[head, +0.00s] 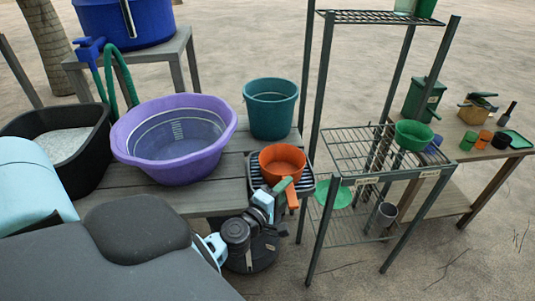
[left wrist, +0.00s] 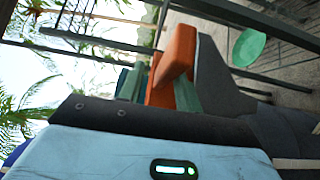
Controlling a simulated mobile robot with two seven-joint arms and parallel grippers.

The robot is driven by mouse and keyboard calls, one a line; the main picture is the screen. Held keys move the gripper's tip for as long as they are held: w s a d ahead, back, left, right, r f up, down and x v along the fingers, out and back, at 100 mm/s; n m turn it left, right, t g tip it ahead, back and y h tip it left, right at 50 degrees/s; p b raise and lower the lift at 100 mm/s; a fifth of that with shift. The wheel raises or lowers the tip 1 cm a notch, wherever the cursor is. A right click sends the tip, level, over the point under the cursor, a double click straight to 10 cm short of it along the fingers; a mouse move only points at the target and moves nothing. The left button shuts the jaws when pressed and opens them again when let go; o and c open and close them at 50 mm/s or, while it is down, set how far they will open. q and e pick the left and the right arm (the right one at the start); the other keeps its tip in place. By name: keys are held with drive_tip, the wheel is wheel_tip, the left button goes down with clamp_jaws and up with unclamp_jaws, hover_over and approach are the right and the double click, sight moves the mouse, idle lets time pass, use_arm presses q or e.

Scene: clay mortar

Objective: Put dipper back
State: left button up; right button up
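The orange dipper (head: 282,160) is bowl-up at or just above a dark ribbed tray (head: 310,186) on the right end of the grey bench. Its handle (head: 292,197) points toward me. My left gripper (head: 282,189) is at this handle, with a green part lying against it. In the left wrist view the orange handle (left wrist: 178,55) shows right beside the green part and a dark grey finger-like part. The far side of the handle is hidden, so I cannot tell whether the fingers are closed on it. My right gripper is not in view.
A purple basin (head: 172,165), a teal bucket (head: 270,135) and a black tub (head: 85,172) stand on the bench. A green metal shelf (head: 375,150) stands close on the right, with a green bowl (head: 413,134). Open sand lies at the lower right.

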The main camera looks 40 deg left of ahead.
use_arm(q)
drive_tip(key=s+b, duration=0.1)
drive_tip(key=s, duration=1)
drive_tip(key=shift+d, duration=0.3)
drive_tip(key=s+d+f+m+g+h, duration=0.1)
drive_tip(key=s+d+f+m+g, duration=0.2)
drive_tip(key=s+f+m, duration=0.3)
drive_tip(key=s+d+f+m+g+h, duration=0.1)
drive_tip(key=s+d+f+m+g, duration=0.3)
drive_tip(key=s, duration=1)
drive_tip(key=s+d+f+m+g+h, duration=0.1)
drive_tip(key=s+d+f+m+g, duration=0.3)
drive_tip(key=s+f+m, duration=0.6)
drive_tip(key=shift+s+d+f, duration=0.3)
drive_tip(key=shift+s+d, duration=0.3)
drive_tip(key=shift+d, duration=0.65)
